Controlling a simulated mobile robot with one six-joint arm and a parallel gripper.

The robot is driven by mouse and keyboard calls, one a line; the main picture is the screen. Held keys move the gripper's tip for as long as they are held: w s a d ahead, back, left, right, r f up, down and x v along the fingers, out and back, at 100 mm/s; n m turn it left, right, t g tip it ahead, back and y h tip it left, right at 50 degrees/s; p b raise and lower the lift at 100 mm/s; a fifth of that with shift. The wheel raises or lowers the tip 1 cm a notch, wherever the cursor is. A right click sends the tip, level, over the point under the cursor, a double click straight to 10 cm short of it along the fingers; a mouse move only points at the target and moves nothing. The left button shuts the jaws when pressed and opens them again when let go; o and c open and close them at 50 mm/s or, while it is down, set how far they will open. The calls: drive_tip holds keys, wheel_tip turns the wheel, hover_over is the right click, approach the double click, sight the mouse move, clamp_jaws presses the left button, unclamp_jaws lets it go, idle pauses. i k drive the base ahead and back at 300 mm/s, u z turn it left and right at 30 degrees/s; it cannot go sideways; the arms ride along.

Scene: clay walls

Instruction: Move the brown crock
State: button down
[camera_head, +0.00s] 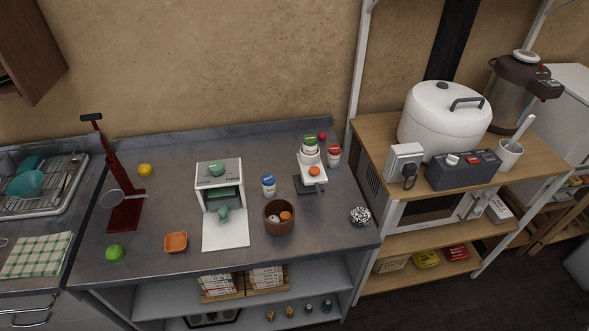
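The brown crock (278,223) stands upright on the grey metal counter (330,240), right of the middle of the counter and near its front. It is round and open at the top. An orange item and a pale item show inside it. My gripper is not in view.
Left of the crock are a white stand (224,235) with green items and an orange square dish (176,242). Behind it are a white jar with a blue lid (268,186) and a white scale-like device (312,172). A speckled ball (360,215) lies to its right, with clear counter between.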

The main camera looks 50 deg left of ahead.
sight(275, 207)
drive_tip(key=k, duration=1.35)
drive_tip(key=u, duration=1.85)
drive_tip(key=i, duration=1)
drive_tip(key=u, duration=0.1)
